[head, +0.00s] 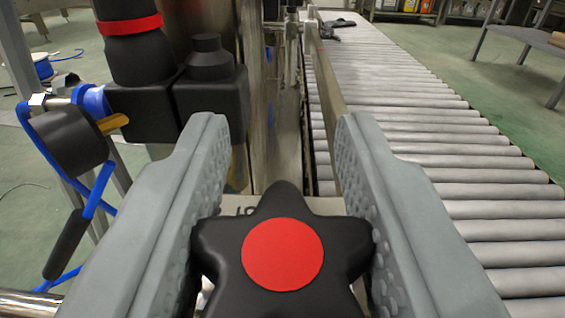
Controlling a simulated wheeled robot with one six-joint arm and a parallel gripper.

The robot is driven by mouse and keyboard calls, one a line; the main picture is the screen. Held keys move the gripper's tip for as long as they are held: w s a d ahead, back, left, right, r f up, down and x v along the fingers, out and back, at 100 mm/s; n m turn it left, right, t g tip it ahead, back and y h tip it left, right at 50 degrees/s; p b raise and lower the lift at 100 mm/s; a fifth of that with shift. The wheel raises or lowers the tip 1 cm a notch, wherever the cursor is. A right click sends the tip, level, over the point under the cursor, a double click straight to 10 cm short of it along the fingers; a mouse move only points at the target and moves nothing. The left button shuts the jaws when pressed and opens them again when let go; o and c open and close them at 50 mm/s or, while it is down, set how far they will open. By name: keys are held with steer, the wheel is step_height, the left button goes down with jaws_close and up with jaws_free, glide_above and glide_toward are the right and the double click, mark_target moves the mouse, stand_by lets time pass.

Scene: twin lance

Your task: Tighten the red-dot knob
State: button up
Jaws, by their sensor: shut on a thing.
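The red-dot knob (282,254) is a black star-shaped knob with a round red disc on its top face. It sits at the bottom middle of the head view. My gripper (282,240) has its two grey, dimpled fingers on the left and right sides of the knob, shut on its lobes. The knob's lower edge and its stem are cut off or hidden below the view.
A roller conveyor (420,130) runs away on the right, with a metal guide rail (326,85) along its left side. Black machine housings (210,95) and a dark roll with blue bars (70,140) stand close on the left. Green floor lies beyond.

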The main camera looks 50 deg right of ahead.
steer(key=o, duration=1)
steer(key=v, duration=1.7)
steer(key=shift+s+a, duration=0.1)
steer(key=shift+a, duration=0.05)
